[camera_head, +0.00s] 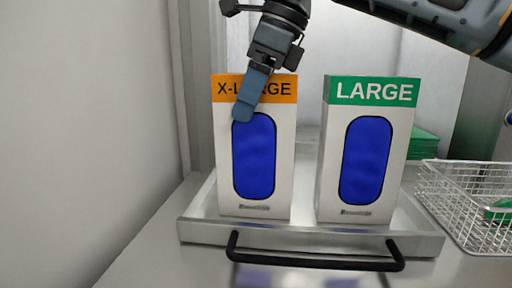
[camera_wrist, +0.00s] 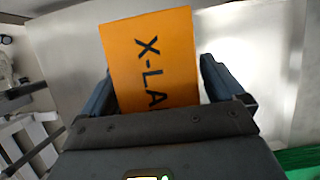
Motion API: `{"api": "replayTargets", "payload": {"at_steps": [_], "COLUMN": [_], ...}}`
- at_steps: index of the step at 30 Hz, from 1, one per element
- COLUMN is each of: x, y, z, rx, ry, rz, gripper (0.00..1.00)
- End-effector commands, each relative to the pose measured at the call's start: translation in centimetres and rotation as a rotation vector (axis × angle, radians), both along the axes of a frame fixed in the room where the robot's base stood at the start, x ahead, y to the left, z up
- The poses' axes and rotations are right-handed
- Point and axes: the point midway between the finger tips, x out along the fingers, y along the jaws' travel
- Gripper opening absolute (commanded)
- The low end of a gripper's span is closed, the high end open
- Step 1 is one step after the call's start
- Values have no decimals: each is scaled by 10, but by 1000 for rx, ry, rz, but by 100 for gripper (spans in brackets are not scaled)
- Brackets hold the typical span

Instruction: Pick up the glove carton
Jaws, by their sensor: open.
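Two glove cartons stand upright side by side on a metal tray (camera_head: 300,237) in the head view. The left carton (camera_head: 228,150) is white with an orange X-LARGE band and a blue oval window. The right carton (camera_head: 333,150) is white with a green LARGE band and the same blue window. My gripper (camera_head: 243,112) is in front of the X-LARGE carton's upper part and hides part of its label. In the wrist view, the orange top of the X-LARGE carton (camera_wrist: 150,55) lies between the two open fingers of my gripper (camera_wrist: 157,85). I cannot tell whether they touch it.
The tray has a black handle (camera_head: 315,263) at its front. A wire basket (camera_head: 465,205) with something green inside stands to the right. A green stack (camera_head: 424,143) is behind the LARGE carton. A pale wall (camera_head: 85,130) rises on the left.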

Motion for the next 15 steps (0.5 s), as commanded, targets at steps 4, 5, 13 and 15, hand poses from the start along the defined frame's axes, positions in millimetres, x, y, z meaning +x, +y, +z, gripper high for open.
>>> {"api": "replayTargets", "payload": {"at_steps": [4, 5, 13, 15], "x": [0, 0, 0, 0], "y": [0, 0, 0, 0], "z": [0, 0, 0, 0], "rx": [0, 0, 0, 0], "ry": [0, 0, 0, 0], "rz": [0, 0, 0, 0], "gripper": [96, 94, 68, 61]}}
